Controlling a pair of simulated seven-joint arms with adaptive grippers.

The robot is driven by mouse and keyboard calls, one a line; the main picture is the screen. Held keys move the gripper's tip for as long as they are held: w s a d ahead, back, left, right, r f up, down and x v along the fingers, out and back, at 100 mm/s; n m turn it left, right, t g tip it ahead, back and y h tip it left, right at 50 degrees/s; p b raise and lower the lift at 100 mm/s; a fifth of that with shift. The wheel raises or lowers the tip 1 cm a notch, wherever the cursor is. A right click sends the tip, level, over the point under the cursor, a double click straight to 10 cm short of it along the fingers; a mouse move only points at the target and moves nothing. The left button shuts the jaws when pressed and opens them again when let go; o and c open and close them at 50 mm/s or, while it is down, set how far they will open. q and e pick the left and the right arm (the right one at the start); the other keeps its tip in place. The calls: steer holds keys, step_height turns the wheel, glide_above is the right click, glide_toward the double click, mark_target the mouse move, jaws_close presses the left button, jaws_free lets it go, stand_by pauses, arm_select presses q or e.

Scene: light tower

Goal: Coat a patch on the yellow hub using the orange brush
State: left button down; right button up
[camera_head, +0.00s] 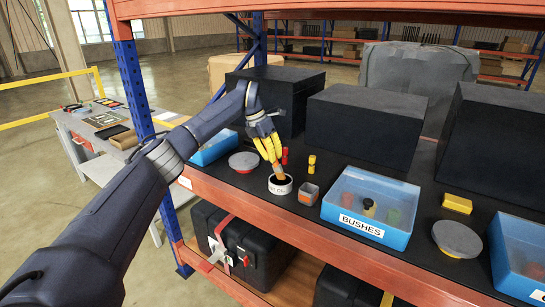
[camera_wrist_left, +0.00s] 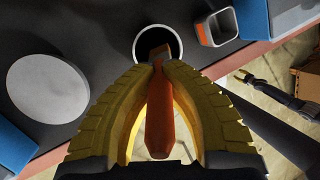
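My left gripper (camera_head: 275,162) is shut on the orange brush (camera_wrist_left: 160,115), whose handle runs back between the yellow fingers. The brush also shows below the fingertips in the head view (camera_head: 279,174). Its head is over or in the dark mouth of a small white labelled tin (camera_head: 280,188); the exact depth is hidden. The tin's mouth also shows in the wrist view (camera_wrist_left: 158,37). A small yellow piece with a dark band, apparently the yellow hub (camera_head: 312,164), stands upright behind and right of the tin, apart from the gripper.
An orange-and-grey cup (camera_head: 308,194) stands just right of the tin. A blue BUSHES bin (camera_head: 365,223) is further right. A red piece (camera_head: 284,156) is close behind the fingers. A grey-topped disc (camera_head: 243,161) lies left. Black boxes (camera_head: 365,120) line the shelf's back.

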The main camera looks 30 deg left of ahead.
arm_select(q)
steer(key=shift+r, duration=3.45)
steer(key=shift+d, duration=0.1)
steer(key=shift+s+d+f+m, duration=0.15)
steer(key=shift+d+m, duration=0.1)
steer(key=shift+m, duration=0.15)
steer(key=s+d+f+m+g+y, duration=0.1)
steer(key=s+d+f+m, duration=0.4)
steer(key=s+m, duration=0.5)
steer(key=s+d+f+m+g+y, duration=0.1)
steer(key=s+d+f+m+y, duration=0.2)
steer(key=s+m, duration=0.7)
steer(key=s+d+f+m+g+y, duration=0.2)
steer(key=s+d+f+m, duration=0.5)
steer(key=s+f+m, duration=0.2)
steer(key=shift+s+d+f+m+y, duration=0.2)
steer(key=shift+s+f+m+y, duration=0.15)
steer(key=shift+s+m, duration=0.5)
